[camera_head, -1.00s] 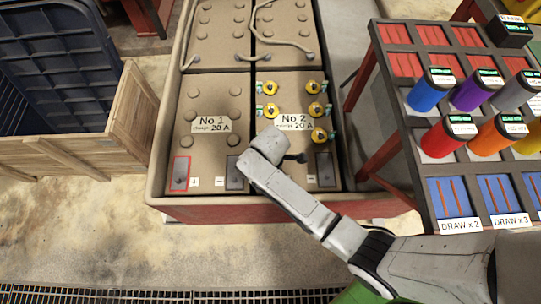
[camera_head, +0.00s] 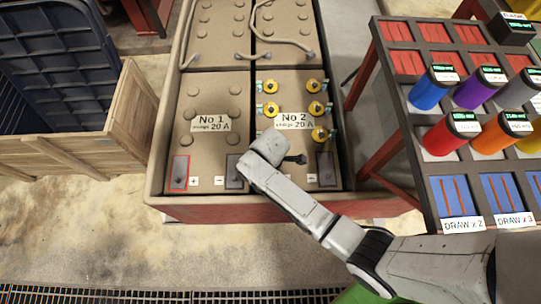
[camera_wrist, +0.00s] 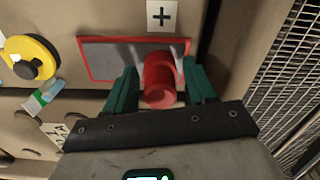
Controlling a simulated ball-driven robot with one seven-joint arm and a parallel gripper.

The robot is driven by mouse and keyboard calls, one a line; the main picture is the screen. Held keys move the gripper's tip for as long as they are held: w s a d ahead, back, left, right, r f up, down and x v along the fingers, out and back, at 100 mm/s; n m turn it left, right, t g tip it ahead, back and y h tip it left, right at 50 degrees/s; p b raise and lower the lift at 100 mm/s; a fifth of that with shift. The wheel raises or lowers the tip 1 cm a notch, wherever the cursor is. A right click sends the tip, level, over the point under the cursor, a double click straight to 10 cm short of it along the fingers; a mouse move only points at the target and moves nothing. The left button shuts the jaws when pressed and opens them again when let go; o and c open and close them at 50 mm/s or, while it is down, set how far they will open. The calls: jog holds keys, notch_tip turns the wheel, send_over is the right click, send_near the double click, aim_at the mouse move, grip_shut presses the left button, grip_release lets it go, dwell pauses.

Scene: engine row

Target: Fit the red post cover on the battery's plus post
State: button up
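The red post cover (camera_wrist: 160,82) is a short red cylinder between the two green fingers of my gripper (camera_wrist: 160,92) in the wrist view. The fingers appear closed on its sides. It stands over the right end of a grey terminal plate with a red border (camera_wrist: 112,57), below a plus label (camera_wrist: 161,15). The plus post itself is hidden, and I cannot tell whether the cover touches it. In the head view, battery No 2 (camera_head: 292,90) is under my wrist, which hides the fingers, the cover and its plus terminal.
Yellow caps stand on battery No 2, one close by in the wrist view (camera_wrist: 30,60). Battery No 1 (camera_head: 208,92) is on the left. A wooden crate (camera_head: 85,152) stands further left. A rack of coloured cylinders (camera_head: 425,175) stands on the right. A mesh panel (camera_wrist: 298,75) edges the wrist view.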

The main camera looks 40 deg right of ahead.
jog(key=shift+o, duration=1.2)
jog(key=shift+r, duration=0.1)
notch_tip(320, 180, up, 11)
jog(key=p, duration=0.3)
jog(key=shift+f, duration=0.2)
jog(key=s+d+r+m+p, duration=0.3)
jog(key=s+d+r+m, duration=0.1)
jog(key=s+r+m, duration=0.2)
jog(key=s+d+r+m+t+p, duration=0.1)
jog(key=s+d+r+m+p, duration=0.2)
jog(key=s+r+m, duration=0.4)
jog(key=s+r, duration=0.1)
jog(key=s, duration=0.2)
jog(key=shift+s+d+r, duration=0.15)
jog(key=shift+s+d, duration=0.1)
jog(key=shift+d, duration=0.15)
